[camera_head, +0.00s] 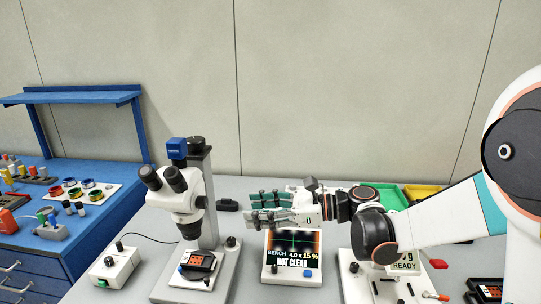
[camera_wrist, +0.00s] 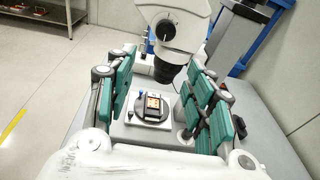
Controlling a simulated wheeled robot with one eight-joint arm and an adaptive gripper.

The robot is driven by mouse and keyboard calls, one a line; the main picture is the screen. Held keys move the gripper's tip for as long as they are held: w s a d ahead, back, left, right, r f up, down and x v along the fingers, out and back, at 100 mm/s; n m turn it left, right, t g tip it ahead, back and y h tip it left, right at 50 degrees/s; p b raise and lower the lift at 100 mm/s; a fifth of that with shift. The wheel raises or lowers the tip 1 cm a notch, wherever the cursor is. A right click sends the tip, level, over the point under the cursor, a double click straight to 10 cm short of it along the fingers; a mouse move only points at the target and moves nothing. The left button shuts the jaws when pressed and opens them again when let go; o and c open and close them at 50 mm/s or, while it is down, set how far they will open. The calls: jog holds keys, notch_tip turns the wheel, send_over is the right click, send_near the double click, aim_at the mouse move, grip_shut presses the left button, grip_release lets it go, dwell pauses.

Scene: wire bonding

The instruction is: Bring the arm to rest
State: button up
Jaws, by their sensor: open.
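My gripper (camera_head: 268,208) is in the air above the bench, its green-padded fingers pointing left toward the microscope. In the wrist view my gripper (camera_wrist: 162,103) has its two fingers wide apart with nothing between them. The white arm reaches in from the right in the head view. The microscope (camera_head: 188,195) stands just left of the fingers, apart from them in the head view. A dark square device with an orange face (camera_head: 199,262) sits on the microscope's base; it also shows beyond the open fingers in the wrist view (camera_wrist: 153,106).
A white unit reading "READY" (camera_head: 403,266) is partly behind my arm. Green (camera_head: 385,196) and yellow (camera_head: 424,193) trays lie at the back right. A control box (camera_head: 115,267) stands left; a blue workbench (camera_head: 75,242) is farther left.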

jog(key=s+d+f+n+t+h, duration=0.2)
jog(key=s+d+n+h, duration=0.6)
jog(key=d, duration=0.4)
jog(key=s+d+f+n+t+h, duration=0.2)
jog(key=s+d+n+t+h, duration=0.1)
jog(key=s+d+n+h, duration=0.5)
jog(key=s+d+n, duration=0.3)
jog(key=s+d, duration=0.1)
jog(key=s, duration=0.1)
jog(key=shift+d+f, duration=0.15)
jog(key=shift+f, duration=0.05)
